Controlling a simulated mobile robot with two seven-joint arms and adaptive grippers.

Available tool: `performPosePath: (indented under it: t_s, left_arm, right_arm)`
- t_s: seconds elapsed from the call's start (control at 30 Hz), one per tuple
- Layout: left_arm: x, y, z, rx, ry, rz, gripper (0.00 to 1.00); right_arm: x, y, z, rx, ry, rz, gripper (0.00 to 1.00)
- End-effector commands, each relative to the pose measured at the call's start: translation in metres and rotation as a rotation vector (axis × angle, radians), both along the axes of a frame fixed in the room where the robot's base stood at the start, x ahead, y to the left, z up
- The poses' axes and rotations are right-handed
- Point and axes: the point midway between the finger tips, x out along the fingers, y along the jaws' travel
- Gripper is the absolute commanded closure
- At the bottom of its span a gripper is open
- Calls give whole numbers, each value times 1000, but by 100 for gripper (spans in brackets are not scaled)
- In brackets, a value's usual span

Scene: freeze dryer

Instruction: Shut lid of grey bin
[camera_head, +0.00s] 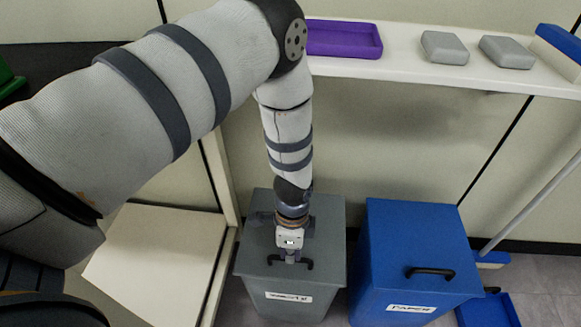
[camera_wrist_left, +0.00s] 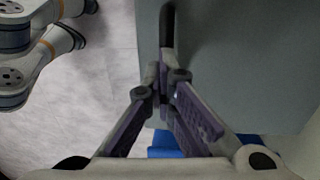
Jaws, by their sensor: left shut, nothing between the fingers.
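The grey bin (camera_head: 291,302) stands on the floor below the shelf, with a white label on its front. Its grey lid (camera_head: 328,222) lies flat on top and looks shut. The black lid handle (camera_head: 306,264) is near the front edge, partly hidden by my gripper. My left gripper (camera_head: 290,258) points down at the lid, right at the handle. In the left wrist view its fingers (camera_wrist_left: 165,82) are shut with nothing between them. The dark handle (camera_wrist_left: 167,30) shows just beyond the fingertips, over the grey lid (camera_wrist_left: 235,55). I cannot tell whether they touch. My right gripper is not in view.
A blue bin (camera_head: 405,240) labelled paper stands close to the right of the grey one. A white shelf (camera_head: 385,66) above holds a purple tray (camera_head: 343,53) and grey blocks (camera_head: 445,47). A pale panel (camera_head: 150,262) is at the left.

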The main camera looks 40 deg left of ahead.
Motion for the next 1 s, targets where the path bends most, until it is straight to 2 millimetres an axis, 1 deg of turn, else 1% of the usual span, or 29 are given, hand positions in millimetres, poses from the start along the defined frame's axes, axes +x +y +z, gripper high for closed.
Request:
performPosePath:
  t_s: [0.03, 0.07, 0.17, 0.27, 0.3, 0.37, 0.5, 0.6, 0.73, 0.9, 0.93, 0.97, 1.0]
  left_arm:
    - [-4, -2, -4, -3, 9, -1, 100]
    - [-4, -2, -3, -4, 10, -1, 100]
    - [-4, -4, 10, -4, 4, -1, 100]
    - [-3, -8, 41, -2, -13, 1, 100]
    - [-3, -9, 57, -1, -21, 2, 100]
    - [-7, -11, 69, -1, -14, 1, 100]
    - [-15, -15, 105, 0, -9, 1, 100]
    - [-19, -18, 124, 0, -8, 1, 100]
    - [-23, -19, 136, 0, -4, 2, 100]
    - [-26, -20, 137, 0, 3, 8, 100]
    - [-31, -20, 134, 0, 8, 24, 100]
    - [-40, -20, 129, 0, 16, 55, 100]
    - [-60, -21, 120, 1, 33, 122, 100]
  right_arm:
    - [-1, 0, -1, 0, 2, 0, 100]
    - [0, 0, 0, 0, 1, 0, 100]
    - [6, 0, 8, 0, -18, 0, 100]
    - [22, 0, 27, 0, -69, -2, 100]
    - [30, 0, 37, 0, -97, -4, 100]
    - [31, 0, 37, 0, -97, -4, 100]
    - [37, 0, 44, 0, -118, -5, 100]
    - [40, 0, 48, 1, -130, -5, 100]
    - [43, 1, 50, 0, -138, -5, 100]
    - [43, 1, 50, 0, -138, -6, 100]
    - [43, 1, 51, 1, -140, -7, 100]
    - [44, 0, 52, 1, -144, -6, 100]
    - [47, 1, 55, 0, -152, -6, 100]
